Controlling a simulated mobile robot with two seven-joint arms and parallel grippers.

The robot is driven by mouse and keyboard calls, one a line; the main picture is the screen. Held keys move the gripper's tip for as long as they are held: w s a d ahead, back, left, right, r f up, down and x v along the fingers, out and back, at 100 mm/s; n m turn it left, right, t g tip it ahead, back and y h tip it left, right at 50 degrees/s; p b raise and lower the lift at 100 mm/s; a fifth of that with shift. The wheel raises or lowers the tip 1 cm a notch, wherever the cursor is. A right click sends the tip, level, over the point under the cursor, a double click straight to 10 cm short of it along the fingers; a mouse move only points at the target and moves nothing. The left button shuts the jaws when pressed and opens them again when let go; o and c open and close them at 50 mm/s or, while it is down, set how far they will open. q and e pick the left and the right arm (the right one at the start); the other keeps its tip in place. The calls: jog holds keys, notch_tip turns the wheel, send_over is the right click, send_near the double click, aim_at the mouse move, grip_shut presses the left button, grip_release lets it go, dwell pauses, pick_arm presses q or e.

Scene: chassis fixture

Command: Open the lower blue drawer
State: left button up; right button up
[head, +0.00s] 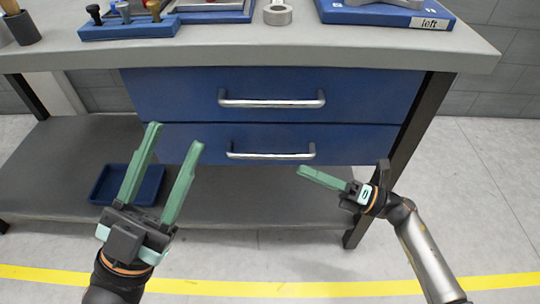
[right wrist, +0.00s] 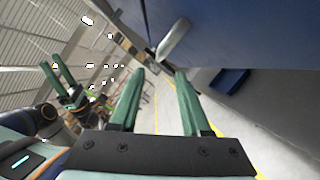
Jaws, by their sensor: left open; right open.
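The lower blue drawer (head: 200,145) is under the workbench and looks shut, its front in line with the upper drawer. Its silver bar handle (head: 270,154) runs across the middle of the front. My right gripper (head: 303,171) is open and empty, just below and in front of the handle's right end. In the right wrist view a silver handle (right wrist: 174,40) lies beyond the open fingertips (right wrist: 160,72), not between them; which drawer it belongs to is hard to tell. My left gripper (head: 175,135) is open and empty, left of the handle.
The upper blue drawer (head: 160,92) with its own handle (head: 272,102) is shut above. The bench top (head: 290,50) juts over both. A blue tray (head: 105,186) sits on the lower shelf (head: 50,155). A bench leg (head: 410,125) stands right of the drawers.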

aim_at(271, 154)
jog(key=b+x, duration=0.1)
jog(key=x, duration=0.8)
jog(key=shift+w+a+r, duration=0.1)
jog(key=shift+a, duration=0.05)
jog(key=shift+c, duration=0.3)
grip_shut()
dwell(0.8)
